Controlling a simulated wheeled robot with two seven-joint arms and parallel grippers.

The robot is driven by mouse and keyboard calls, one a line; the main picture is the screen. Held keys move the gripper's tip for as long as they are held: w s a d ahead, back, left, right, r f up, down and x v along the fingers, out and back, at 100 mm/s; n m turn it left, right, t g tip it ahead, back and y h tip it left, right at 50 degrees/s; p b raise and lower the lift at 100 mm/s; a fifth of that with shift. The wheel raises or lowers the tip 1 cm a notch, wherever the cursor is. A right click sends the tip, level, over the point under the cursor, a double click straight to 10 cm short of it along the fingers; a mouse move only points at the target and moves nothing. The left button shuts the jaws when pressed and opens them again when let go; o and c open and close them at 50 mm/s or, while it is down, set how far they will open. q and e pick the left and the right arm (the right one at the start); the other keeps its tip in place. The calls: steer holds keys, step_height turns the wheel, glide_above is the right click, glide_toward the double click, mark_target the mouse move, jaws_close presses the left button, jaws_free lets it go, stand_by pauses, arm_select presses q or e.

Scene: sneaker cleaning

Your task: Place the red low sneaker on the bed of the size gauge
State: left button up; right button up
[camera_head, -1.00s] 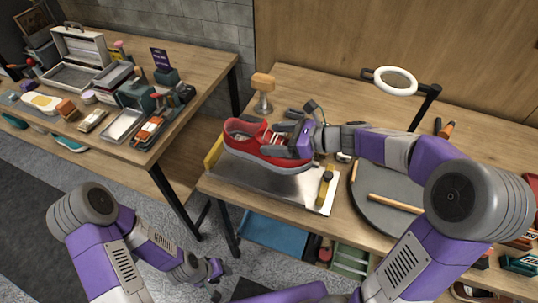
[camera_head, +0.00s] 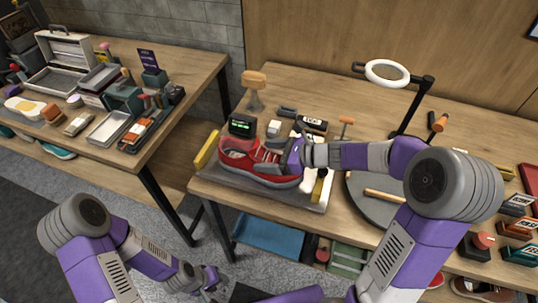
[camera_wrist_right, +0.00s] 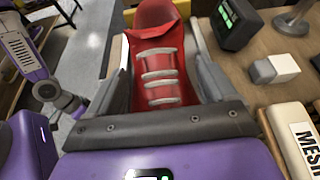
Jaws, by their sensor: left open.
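The red low sneaker (camera_head: 262,163) sits low over the bed of the size gauge (camera_head: 228,180), its sole at or very near the bed; exact contact is hidden. The gauge has yellow bars at both ends and a black readout (camera_head: 242,125) with green digits behind the sneaker. My right gripper (camera_head: 284,158) holds the sneaker across its laced part; in the right wrist view its fingers flank the red upper and pale laces (camera_wrist_right: 160,72). My left gripper (camera_head: 212,284) is open and empty, low in front of the tables.
A ring lamp (camera_head: 387,73) and a round grey mat (camera_head: 362,205) with a wooden stick stand right of the gauge. A wooden-topped stand (camera_head: 253,90) and small boxes are behind it. The left table (camera_head: 190,75) holds trays, brushes and a case.

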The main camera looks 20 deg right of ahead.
steer(key=shift+o, duration=1.1)
steer(key=shift+r, duration=0.1)
steer(key=shift+d+r, duration=0.1)
steer(key=shift+d, duration=0.05)
steer(key=p+v, duration=0.2)
steer(key=v, duration=0.9)
steer(key=shift+s+d+p, duration=0.2)
steer(key=shift+s+p, duration=0.1)
